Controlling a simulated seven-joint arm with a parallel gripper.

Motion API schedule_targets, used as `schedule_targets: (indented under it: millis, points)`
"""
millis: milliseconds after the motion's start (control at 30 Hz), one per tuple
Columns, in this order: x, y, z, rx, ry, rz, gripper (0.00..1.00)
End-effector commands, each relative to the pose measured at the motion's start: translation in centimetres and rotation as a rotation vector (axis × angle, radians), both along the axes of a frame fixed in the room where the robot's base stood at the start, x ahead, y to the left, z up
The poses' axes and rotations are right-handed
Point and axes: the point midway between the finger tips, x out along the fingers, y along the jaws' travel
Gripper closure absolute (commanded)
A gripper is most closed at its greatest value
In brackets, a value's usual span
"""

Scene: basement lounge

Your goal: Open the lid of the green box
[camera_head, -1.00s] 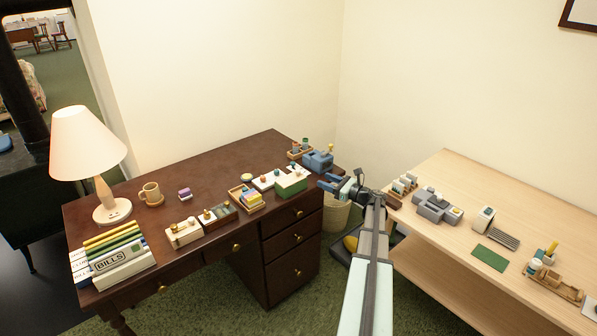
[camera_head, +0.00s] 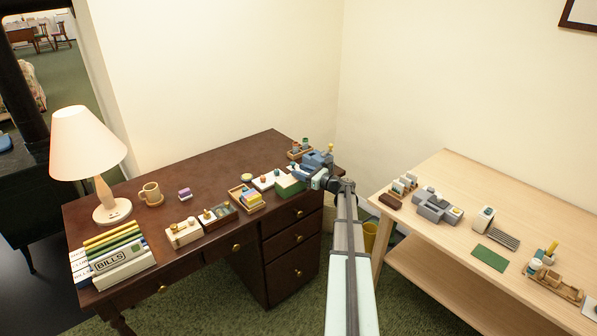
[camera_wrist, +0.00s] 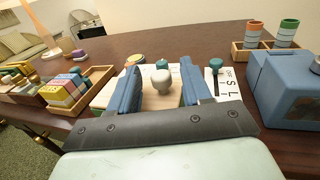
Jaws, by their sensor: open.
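The green box (camera_head: 289,188) stands near the right front edge of the dark desk. In the head view, my gripper (camera_head: 308,171) is over its right end and hides much of its top. In the wrist view, a pale round knob (camera_wrist: 161,80) sits between the two blue fingers of my gripper (camera_wrist: 160,72), on a pale lid surface. The fingers are apart on either side of the knob, and I cannot tell whether they touch it. The lid looks closed.
A blue box (camera_wrist: 285,88) stands close on the right. A wooden tray with colored blocks (camera_wrist: 78,92) is on the left. A wooden holder with two cups (camera_wrist: 258,45) is behind. The desk's far middle is clear.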

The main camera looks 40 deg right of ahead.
Motion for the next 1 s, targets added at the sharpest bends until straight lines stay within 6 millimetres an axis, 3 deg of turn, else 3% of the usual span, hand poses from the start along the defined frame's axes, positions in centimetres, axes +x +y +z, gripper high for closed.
schedule_targets:
  millis: [200, 533, 1000]
  points:
    - [1.4, 0.3, 0.0, 0.0, 0.0, -0.001, 0.51]
    - [1.6, 0.4, 0.0, 0.0, 0.0, -0.001, 0.51]
    - [1.5, 0.4, 0.0, 0.0, 0.0, -0.001, 0.96]
